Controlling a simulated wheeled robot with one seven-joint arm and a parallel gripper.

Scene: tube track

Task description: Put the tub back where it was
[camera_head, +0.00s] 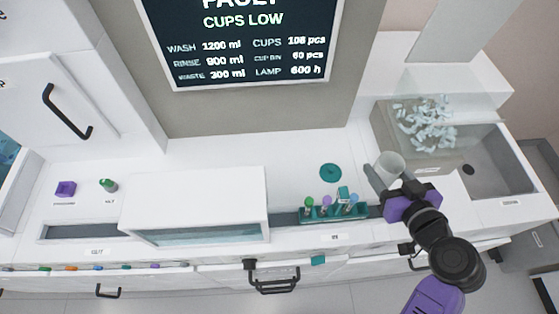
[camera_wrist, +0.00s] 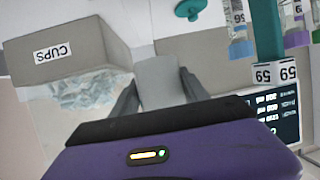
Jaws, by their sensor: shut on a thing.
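A small pale grey tub (camera_head: 391,163) is held above the white counter, right of the middle in the head view. It also shows in the wrist view (camera_wrist: 161,82), between the two grey fingers. My gripper (camera_head: 387,171) is shut on the tub, with one finger on each side. The tub's base and what lies straight below it are hard to make out. A teal round piece (camera_head: 330,172) lies on the counter to the left of the tub, apart from it.
A teal rack (camera_head: 334,213) with several coloured-cap tubes stands at the counter's front, left of my gripper. The grey box labelled CUPS (camera_wrist: 93,42) holds many pale cups (camera_head: 426,124). A sink (camera_head: 487,165) is at the right. A white box-shaped unit (camera_head: 200,197) stands left.

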